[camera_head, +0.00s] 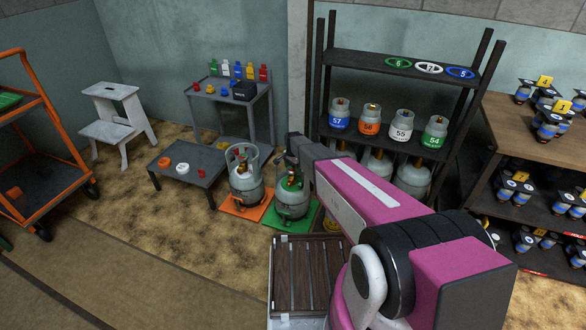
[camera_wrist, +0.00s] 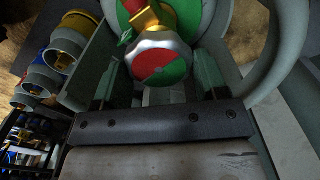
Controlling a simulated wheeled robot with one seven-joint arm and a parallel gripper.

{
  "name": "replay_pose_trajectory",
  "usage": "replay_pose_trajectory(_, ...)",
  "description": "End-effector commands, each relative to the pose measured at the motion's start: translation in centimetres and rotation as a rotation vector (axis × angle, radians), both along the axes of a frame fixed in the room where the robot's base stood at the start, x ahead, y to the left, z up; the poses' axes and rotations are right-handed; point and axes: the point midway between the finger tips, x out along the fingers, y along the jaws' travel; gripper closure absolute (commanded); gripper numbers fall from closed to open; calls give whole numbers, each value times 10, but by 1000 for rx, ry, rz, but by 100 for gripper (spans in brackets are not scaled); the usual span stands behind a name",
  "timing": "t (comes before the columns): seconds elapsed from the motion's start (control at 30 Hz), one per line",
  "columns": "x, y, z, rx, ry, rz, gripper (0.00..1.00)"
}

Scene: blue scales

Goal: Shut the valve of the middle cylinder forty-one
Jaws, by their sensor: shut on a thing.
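The middle grey gas cylinder (camera_head: 291,204) stands upright on a green mat (camera_head: 270,237); no number is readable on it. Its valve knob (camera_wrist: 160,64) has a ribbed pale rim and a top split into red and green, with brass fittings beyond. My gripper (camera_wrist: 157,82) has a finger on each side of the knob and is shut on it. In the head view my gripper (camera_head: 293,166) is over the top of this cylinder, partly hidden by my arm. A left cylinder (camera_head: 245,180) stands on an orange mat (camera_head: 226,208). Part of a yellow mat (camera_head: 330,225) shows; what stands there is hidden.
A slatted wooden pallet (camera_head: 300,275) lies in front. A black rack (camera_head: 385,145) behind holds several numbered cylinders. An orange cart (camera_head: 42,170) stands left.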

Motion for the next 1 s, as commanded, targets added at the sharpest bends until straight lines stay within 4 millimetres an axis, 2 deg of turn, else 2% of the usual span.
replay_pose_trajectory(0.3,0,0,1,0,-1,-89,57)
replay_pose_trajectory(0.77,0,0,1,0,-1,-98,57)
replay_pose_trajectory(0.8,0,0,1,0,-1,-97,20)
replay_pose_trajectory(0.83,0,0,1,0,-1,-97,11)
replay_pose_trajectory(0.87,0,0,1,0,-1,-97,8)
replay_pose_trajectory(1.0,0,0,1,1,-1,-97,8)
